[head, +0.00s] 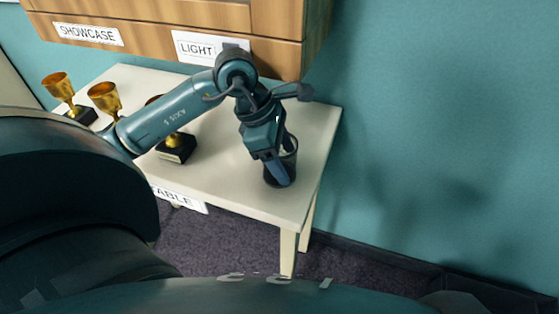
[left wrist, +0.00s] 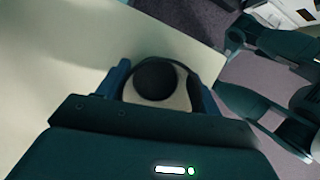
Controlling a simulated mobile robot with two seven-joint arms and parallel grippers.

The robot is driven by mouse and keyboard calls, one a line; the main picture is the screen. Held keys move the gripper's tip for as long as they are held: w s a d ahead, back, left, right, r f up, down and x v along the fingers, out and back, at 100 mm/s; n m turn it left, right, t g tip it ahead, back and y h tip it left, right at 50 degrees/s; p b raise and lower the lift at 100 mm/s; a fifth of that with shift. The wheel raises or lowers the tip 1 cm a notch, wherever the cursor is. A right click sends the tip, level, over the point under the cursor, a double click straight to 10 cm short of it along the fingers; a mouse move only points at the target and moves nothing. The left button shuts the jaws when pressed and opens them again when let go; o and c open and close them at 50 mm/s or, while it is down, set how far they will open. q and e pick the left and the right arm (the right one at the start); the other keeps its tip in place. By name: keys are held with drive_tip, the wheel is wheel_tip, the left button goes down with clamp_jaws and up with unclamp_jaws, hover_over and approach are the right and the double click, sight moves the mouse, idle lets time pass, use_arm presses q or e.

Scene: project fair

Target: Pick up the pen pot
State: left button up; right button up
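The pen pot (head: 293,157) is a dark, see-through round cup standing near the right end of the pale table. My left gripper (head: 277,168) reaches down to it, with one finger in front of the pot in the head view. In the left wrist view the pot (left wrist: 160,82) shows from above as a dark ring with a pale inside and a dark round middle. It lies between the two blue fingers of my left gripper (left wrist: 162,88). Whether both fingers press on the pot cannot be made out.
Several gold cups on black bases, one at the left (head: 61,88), stand on the table (head: 245,190) left of the pot; my arm partly hides one. A wooden cabinet (head: 150,28) with "SHOWCASE" and "LIGHT" labels hangs above. The table's right edge is close to the pot.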

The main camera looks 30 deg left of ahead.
use_arm(q)
drive_tip(key=c, duration=0.6)
drive_tip(key=shift+c, duration=0.2)
drive_tip(key=shift+r, duration=0.15)
